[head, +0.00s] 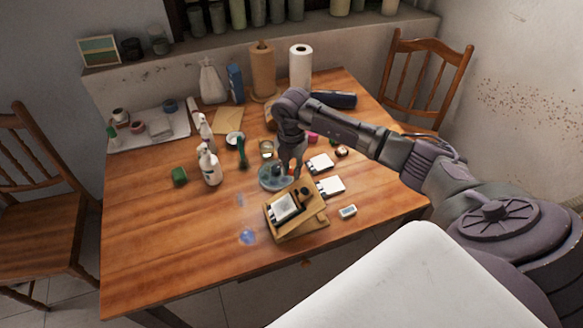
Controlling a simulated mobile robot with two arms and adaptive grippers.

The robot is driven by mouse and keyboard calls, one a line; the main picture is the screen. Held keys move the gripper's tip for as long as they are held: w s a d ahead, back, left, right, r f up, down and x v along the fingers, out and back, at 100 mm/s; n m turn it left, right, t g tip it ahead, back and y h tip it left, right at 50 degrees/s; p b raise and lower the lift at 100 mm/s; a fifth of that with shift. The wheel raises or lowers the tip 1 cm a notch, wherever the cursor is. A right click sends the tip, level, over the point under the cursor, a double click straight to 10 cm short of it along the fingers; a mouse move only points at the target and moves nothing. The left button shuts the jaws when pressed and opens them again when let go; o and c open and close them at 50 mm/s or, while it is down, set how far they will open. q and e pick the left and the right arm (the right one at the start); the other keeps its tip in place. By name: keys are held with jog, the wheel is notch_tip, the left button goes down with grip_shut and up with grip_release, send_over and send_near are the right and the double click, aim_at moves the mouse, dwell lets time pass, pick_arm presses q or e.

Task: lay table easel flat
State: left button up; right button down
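The wooden table easel (309,196) stands at the front of the table, right of its middle. Its board is tilted up from its base (303,232), with a small pale panel (285,207) resting on it. My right gripper (288,176) points down just behind the easel's upper edge, over a blue round dish (267,183). Its fingertips are small and partly hidden, so I cannot tell whether they are open or touch the easel. My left gripper is out of view.
White tiles (331,186) and a small timer-like item (348,211) lie right of the easel. The table's front left (165,250) is clear. Chairs stand at both sides.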

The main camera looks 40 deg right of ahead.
aim_at(305, 178)
jog(key=shift+d+f, duration=0.15)
dwell(0.4)
jog(key=shift+s+d+f+t+y+b, duration=0.2)
jog(key=shift+d+f+t+y+b, duration=0.1)
jog(key=shift+d+f+y+b, duration=0.9)
jog(key=y+b, duration=0.1)
jog(key=f+b, duration=0.1)
jog(key=b, duration=0.1)
jog(key=shift+s+d+f+y, duration=0.15)
jog(key=shift+d+f+y, duration=0.15)
jog(key=shift+y, duration=0.1)
jog(key=shift+d+f+t, duration=0.1)
jog(key=shift+t, duration=0.2)
jog(key=shift+s+d+f+b, duration=0.1)
jog(key=shift+d+f+b, duration=0.05)
jog(key=shift+f+b, duration=0.15)
jog(key=shift+s+d+f+b, duration=0.1)
jog(key=shift+d+f+b, duration=0.05)
jog(key=shift+f, duration=0.25)
jog(key=c, duration=1)
grip_release()
jog(key=shift+d+f, duration=0.1)
